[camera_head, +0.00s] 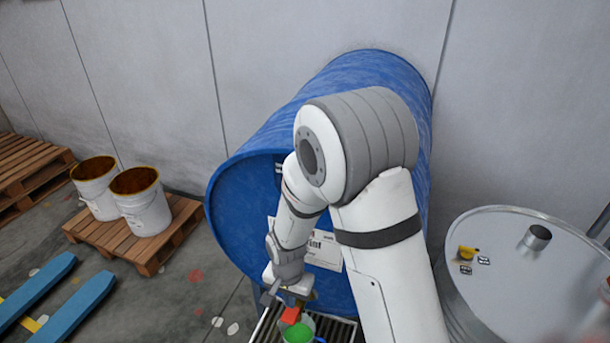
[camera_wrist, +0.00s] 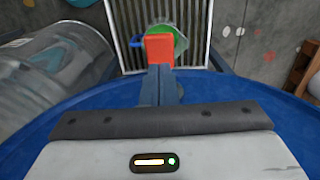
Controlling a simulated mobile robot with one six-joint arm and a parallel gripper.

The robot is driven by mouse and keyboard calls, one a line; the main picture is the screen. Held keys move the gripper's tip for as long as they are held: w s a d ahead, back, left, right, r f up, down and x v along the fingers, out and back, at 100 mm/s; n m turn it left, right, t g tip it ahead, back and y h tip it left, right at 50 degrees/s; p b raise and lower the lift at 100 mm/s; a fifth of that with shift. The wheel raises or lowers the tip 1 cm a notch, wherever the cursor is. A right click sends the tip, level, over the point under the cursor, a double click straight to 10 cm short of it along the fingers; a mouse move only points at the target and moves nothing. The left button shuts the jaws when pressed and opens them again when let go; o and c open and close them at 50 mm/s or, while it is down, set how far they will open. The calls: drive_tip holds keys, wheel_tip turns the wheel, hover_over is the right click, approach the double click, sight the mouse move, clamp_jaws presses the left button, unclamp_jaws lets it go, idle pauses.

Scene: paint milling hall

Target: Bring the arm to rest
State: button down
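My gripper (camera_head: 281,289) hangs low in front of the round end of a blue drum (camera_head: 237,203), which lies on its side. Its fingers (camera_wrist: 160,86) look closed together in the wrist view. A red block-like piece (camera_wrist: 158,50) is right at the fingertips; it also shows in the head view (camera_head: 290,315). I cannot tell whether the fingers touch it. The cup is partly hidden by the red piece.
A grey metal drum (camera_head: 500,255) stands upright at the right. Two white buckets (camera_head: 145,212) stand on a wooden pallet (camera_head: 150,262) at the left, with blue forks (camera_head: 75,300) nearby. A grey wall closes the back. Paint spots mark the floor.

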drive_tip(key=s+d+r+n+t, duration=0.1)
drive_tip(key=d+r, duration=0.5)
drive_tip(key=r, duration=0.3)
drive_tip(key=s+d+r+n+t, duration=0.1)
drive_tip(key=d+r, duration=0.4)
drive_tip(key=r, duration=0.3)
drive_tip(key=s+d+r+n+t, duration=0.1)
drive_tip(key=s+d+r, duration=0.7)
drive_tip(key=s+r, duration=0.1)
drive_tip(key=shift+s+d+r+n, duration=0.3)
drive_tip(key=shift+s+d+n, duration=0.05)
drive_tip(key=shift+s+n, duration=0.1)
